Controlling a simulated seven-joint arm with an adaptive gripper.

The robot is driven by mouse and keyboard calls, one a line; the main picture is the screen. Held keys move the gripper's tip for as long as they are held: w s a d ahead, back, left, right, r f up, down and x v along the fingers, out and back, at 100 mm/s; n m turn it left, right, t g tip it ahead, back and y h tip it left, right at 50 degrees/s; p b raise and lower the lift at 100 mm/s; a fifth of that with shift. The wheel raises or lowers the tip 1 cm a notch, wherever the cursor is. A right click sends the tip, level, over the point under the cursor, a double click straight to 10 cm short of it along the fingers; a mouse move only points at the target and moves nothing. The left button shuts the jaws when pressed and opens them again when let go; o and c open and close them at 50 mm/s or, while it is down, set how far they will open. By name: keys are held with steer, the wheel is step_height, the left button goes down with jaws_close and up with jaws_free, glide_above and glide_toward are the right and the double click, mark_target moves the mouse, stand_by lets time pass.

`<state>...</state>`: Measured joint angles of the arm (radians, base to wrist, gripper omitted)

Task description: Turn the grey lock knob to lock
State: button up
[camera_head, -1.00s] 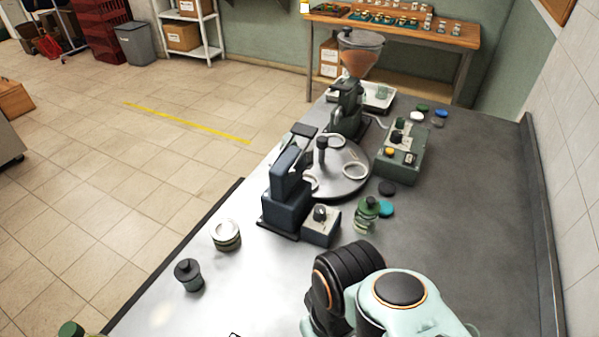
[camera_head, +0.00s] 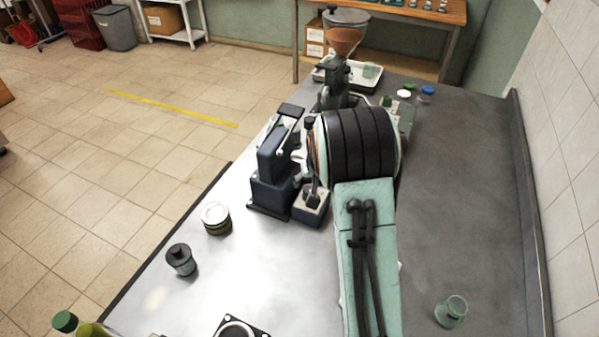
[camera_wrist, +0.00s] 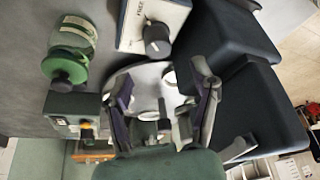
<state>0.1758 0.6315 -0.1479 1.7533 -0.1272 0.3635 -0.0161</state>
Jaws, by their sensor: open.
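The grey lock knob (camera_wrist: 157,38) is a dark round knob with a pointer mark, on a pale box (camera_wrist: 131,22) with a small label at the top of the wrist view. In the head view the pale box (camera_head: 310,209) stands right of a dark blue press (camera_head: 274,175). My gripper (camera_wrist: 163,88) is open and empty, its two fingers spread. In the wrist view the knob shows just beyond the fingertips, between them and apart from both. In the head view my arm hides most of the gripper and the turntable.
A glass jar with a green lid (camera_wrist: 68,68) stands beside the box in the wrist view. A lidded jar (camera_head: 180,259) and stacked pale lids (camera_head: 215,217) stand left of the press. An empty glass (camera_head: 451,311) is at the right.

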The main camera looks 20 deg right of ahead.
mark_target(309, 189)
steer(key=x, duration=0.6)
steer(key=shift+d+f, duration=0.1)
steer(key=shift+f, duration=0.15)
steer(key=shift+c, duration=0.3)
jaws_close()
